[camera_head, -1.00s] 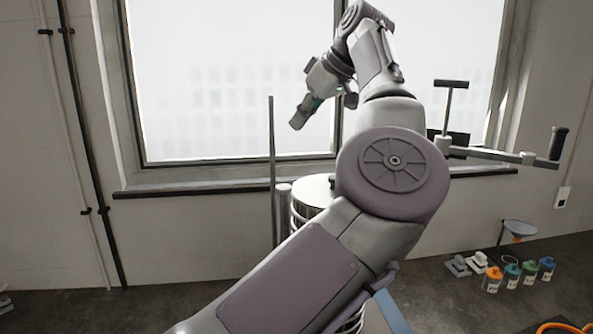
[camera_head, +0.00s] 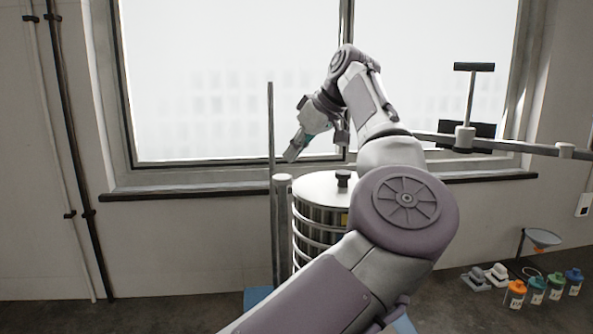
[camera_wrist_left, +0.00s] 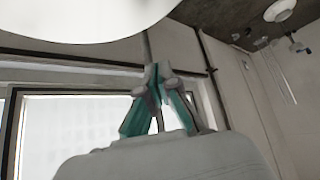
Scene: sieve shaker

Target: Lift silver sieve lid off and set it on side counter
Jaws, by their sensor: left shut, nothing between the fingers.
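The silver sieve lid (camera_head: 318,188) is a round disc with a dark knob (camera_head: 343,178). It sits on top of the ringed sieve stack (camera_head: 308,240) in the head view, its right part partly behind my left arm. My left gripper (camera_head: 291,155) is shut and empty, up and to the left of the lid, apart from it, in front of the window. In the left wrist view its fingers (camera_wrist_left: 156,72) also show together with nothing between them. A large pale rounded surface fills the top left there; I cannot tell whether it is the lid. My right gripper is out of view.
A thin upright rod (camera_head: 271,180) and a thicker post stand left of the stack. A horizontal bar with a T-handle (camera_head: 473,68) extends at the right. Several coloured bottles (camera_head: 515,293) and a funnel (camera_head: 542,239) are at the lower right. A window sill runs behind.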

